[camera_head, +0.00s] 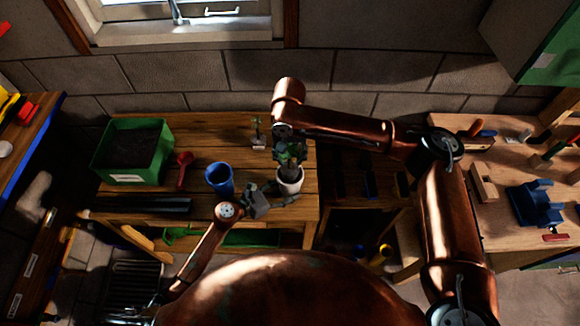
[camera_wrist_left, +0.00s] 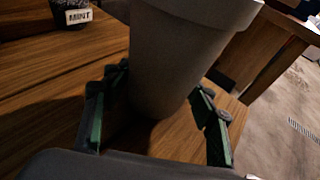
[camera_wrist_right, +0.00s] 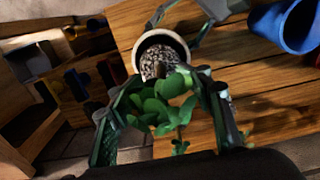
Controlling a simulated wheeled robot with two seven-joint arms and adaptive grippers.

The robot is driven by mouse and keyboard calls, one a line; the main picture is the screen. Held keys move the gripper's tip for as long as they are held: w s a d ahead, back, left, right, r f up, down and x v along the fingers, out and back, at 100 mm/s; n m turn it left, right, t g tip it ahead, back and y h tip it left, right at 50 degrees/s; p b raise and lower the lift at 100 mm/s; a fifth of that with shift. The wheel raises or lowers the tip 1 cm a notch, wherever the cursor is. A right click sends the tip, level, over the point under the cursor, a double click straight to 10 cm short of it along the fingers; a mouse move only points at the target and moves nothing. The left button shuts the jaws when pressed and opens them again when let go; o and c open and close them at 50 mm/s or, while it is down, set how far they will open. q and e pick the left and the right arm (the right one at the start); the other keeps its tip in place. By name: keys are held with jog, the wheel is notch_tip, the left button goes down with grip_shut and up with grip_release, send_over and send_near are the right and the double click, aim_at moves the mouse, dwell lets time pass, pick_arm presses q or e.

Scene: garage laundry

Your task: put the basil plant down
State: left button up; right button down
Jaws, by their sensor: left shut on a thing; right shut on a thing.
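The basil plant (camera_head: 291,151) is a clump of green leaves in my right gripper (camera_head: 285,146), just above a pale grey pot (camera_head: 291,188). In the right wrist view, leaves of the basil plant (camera_wrist_right: 162,105) fill the space between the fingers. The pot's rim (camera_wrist_right: 183,48) and speckled filling show beyond. A brown lower part of the plant reaches the pot's mouth; I cannot tell how deep it sits. My left gripper (camera_head: 272,196) is shut around the pot's lower body from the left. The pot (camera_wrist_left: 175,65) stands between its fingers in the left wrist view.
The wooden bench (camera_head: 200,140) carries a blue pot (camera_head: 219,180) left of the grey pot, a red scoop (camera_head: 184,165) and a green planter of soil (camera_head: 104,160). A pot labelled MINT (camera_wrist_left: 74,14) stands behind. The bench's right edge is close to the grey pot.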

aim_at(290, 168)
jog(key=shift+f, duration=2.2)
jog(key=shift+f, duration=0.15)
jog(key=c, duration=1)
grip_release()
notch_tip(290, 168, up, 12)
jog(key=shift+r, duration=0.2)
pick_arm(q)
jog(key=o, duration=0.9)
